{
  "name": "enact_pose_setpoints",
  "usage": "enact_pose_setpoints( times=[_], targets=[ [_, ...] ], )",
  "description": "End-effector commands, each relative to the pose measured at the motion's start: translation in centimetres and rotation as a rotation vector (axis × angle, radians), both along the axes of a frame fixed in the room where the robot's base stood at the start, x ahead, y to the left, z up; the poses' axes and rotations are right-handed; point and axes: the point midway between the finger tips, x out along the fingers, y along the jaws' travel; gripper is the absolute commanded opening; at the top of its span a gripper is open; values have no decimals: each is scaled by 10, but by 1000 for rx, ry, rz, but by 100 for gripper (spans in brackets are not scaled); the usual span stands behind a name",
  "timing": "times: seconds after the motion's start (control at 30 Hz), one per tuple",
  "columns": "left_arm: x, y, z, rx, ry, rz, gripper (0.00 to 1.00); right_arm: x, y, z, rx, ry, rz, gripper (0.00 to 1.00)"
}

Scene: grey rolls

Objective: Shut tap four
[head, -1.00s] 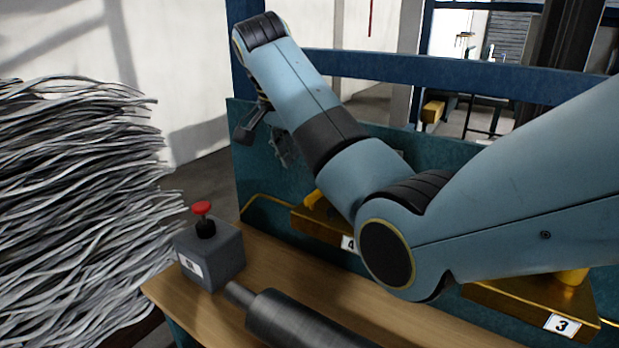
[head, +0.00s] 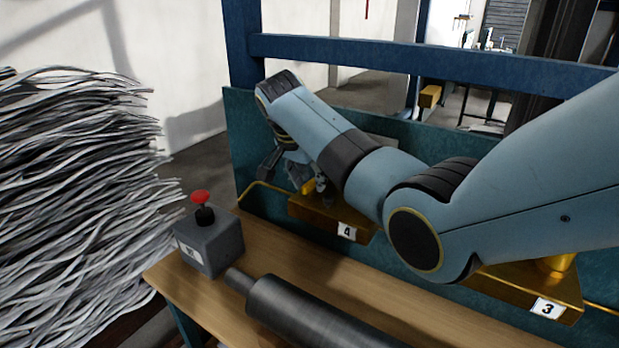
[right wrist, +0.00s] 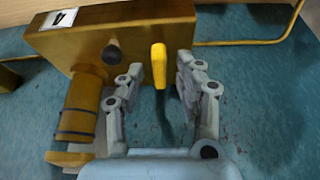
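Tap four is a brass block (head: 325,220) with a "4" label on the teal panel. Its yellow lever (head: 308,186) shows only in part behind my right arm. In the right wrist view the yellow lever (right wrist: 159,64) stands out from the block (right wrist: 130,32), between the two fingers of my right gripper (right wrist: 162,72). The fingers are apart, with a gap on each side of the lever. In the head view my right gripper (head: 296,182) is at the tap, partly hidden by its own arm. My left gripper is not in view.
Tap three (head: 540,284) is at the right. A blue rail (head: 430,62) runs above the panel. Grey strands (head: 75,200) are heaped at the left.

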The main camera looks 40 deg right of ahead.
Motion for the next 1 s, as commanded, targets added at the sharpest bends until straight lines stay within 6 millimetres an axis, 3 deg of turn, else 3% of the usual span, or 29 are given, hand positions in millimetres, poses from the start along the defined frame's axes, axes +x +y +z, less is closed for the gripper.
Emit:
enact_pose_setpoints(
  times=[0.03,0.3,0.67,1.0],
  targets=[
    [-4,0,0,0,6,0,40,0,0,0,0,0,0,33],
    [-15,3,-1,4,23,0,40,0,0,0,0,0,0,0],
    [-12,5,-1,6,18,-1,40,0,0,0,0,2,-18,0],
    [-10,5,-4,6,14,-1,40,2,0,0,0,1,-199,0]
  ],
)
